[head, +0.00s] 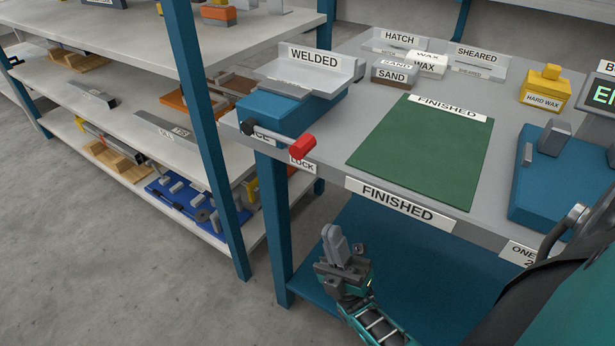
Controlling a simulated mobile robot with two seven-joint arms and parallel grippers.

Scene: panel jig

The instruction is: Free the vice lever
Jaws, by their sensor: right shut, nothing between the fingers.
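The vice is a blue block (290,108) at the left end of the grey bench. A label reading LOCK (303,165) sits just below the red handle. My right gripper (335,240) is shut and empty, low in front of the bench, below and to the right of the lever and apart from it. My left gripper is not in view.
A grey WELDED tray (310,72) sits on the vice. A green FINISHED mat (415,150) covers the bench middle. Blue shelf posts (205,120) stand left of the bench. A blue fixture (550,185) is at right. Floor in front of the bench is open.

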